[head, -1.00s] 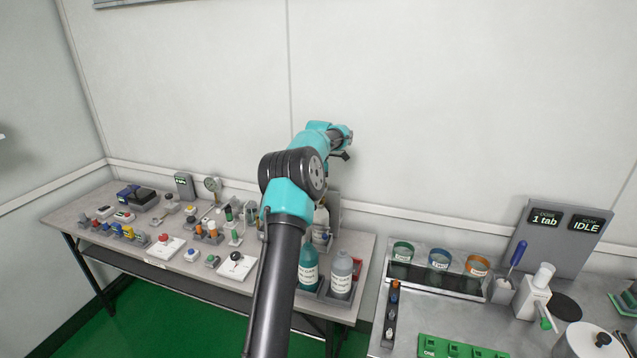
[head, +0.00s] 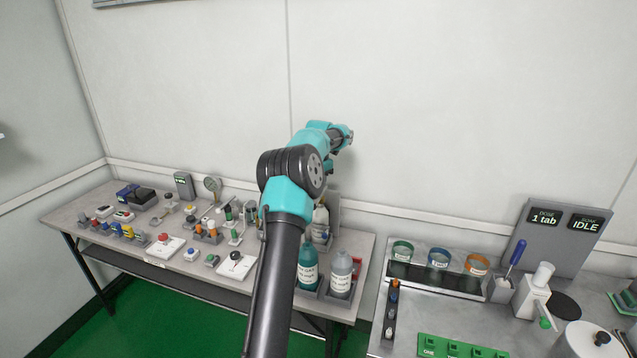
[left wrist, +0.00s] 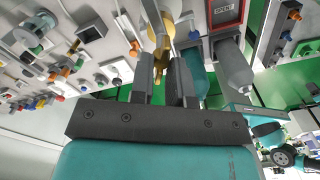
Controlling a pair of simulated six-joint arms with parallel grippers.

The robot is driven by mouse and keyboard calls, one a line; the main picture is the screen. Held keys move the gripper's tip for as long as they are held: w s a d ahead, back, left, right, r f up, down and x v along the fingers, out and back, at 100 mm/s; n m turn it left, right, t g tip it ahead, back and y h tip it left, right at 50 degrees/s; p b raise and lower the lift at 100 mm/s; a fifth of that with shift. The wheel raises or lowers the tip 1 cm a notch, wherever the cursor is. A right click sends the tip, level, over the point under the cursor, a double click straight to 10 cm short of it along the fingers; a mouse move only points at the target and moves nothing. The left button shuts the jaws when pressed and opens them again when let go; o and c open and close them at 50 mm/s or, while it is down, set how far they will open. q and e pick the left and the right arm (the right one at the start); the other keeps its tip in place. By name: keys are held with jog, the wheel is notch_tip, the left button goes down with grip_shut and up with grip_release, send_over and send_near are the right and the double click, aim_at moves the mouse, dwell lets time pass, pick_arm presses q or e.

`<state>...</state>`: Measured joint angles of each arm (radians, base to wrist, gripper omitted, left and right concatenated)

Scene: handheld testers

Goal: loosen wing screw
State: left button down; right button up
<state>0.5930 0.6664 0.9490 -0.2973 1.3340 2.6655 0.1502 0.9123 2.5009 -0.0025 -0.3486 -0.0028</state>
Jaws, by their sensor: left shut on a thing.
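In the left wrist view a brass-yellow piece (left wrist: 161,62), which looks like the wing screw, shows between the two dark fingers of my left gripper (left wrist: 162,82). The fingers are shut on it; how far it is turned cannot be told. In the head view my left arm reaches over the back table to the wall side, and its wrist and forearm hide the fingers and the screw. My right gripper shows in neither view.
A teal bottle (head: 308,268) and a grey bottle (head: 341,275) stand at the table's right end, close to the arm. Small switches, knobs and a gauge (head: 213,184) crowd the grey table (head: 75,215). Another bench (head: 400,345) with cups stands at the right.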

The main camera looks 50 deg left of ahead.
pick_arm(q)
jog(key=shift+f, duration=0.35)
jog(key=c, duration=1.5)
grip_release()
jog(key=shift+o, duration=1.2)
jog(key=shift+r, duration=0.15)
jog(key=shift+r, duration=0.15)
